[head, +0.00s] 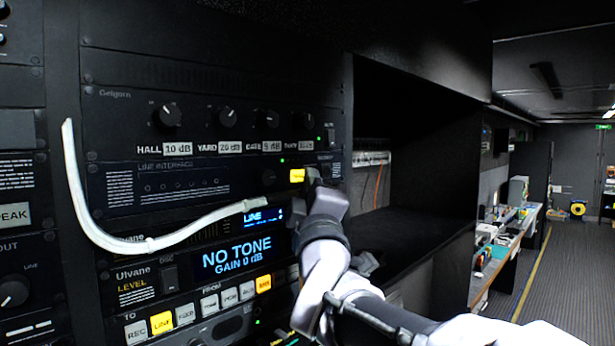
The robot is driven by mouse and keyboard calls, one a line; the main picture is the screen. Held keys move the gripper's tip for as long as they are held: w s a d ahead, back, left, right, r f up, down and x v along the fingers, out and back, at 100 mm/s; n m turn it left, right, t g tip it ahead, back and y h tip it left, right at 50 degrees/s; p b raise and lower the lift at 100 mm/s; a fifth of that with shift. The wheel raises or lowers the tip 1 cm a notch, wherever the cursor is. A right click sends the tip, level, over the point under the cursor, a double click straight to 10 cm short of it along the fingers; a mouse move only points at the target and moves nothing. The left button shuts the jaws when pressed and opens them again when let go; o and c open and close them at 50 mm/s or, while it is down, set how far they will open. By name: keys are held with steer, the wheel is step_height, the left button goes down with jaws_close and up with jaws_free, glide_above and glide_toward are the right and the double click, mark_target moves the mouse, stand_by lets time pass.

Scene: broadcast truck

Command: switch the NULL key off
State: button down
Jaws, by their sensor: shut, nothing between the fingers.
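A lit yellow key (297,176) sits at the right end of the LINE INTERFACE panel (160,186); its legend is too small to read, so I cannot tell for sure that it is the NULL key. My gripper (313,177) is shut and empty, with its tips just right of this lit key, close to the panel face. I cannot tell whether the tips touch the panel. My gripper and wrist hide the part of the rack to the right of the key and below it. The display (235,257) below reads NO TONE, GAIN 0 dB.
A white cable (100,235) loops across the rack front at left. Several knobs (227,116) stand out above the panel. Lit LINE (162,322) and orange (264,284) keys are below. An open dark bay (420,150) is at right, then a bench (500,255) and free aisle floor (570,285).

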steer(key=shift+w, duration=0.1)
stand_by(0.6)
steer(key=shift+w+a, duration=0.25)
steer(key=shift+a, duration=0.05)
steer(key=shift+w+a, duration=0.2)
stand_by(0.6)
steer(key=shift+s+d+b, duration=0.1)
steer(key=shift+b, duration=0.25)
steer(key=shift+s+d+b, duration=0.35)
steer(key=shift+s+d, duration=0.05)
steer(key=shift+s, duration=0.05)
steer(key=s+d+b, duration=0.2)
steer(key=s+d, duration=0.1)
steer(key=shift+s+d+b, duration=0.25)
steer(key=shift+d+b, duration=0.05)
steer(key=shift+b, duration=0.05)
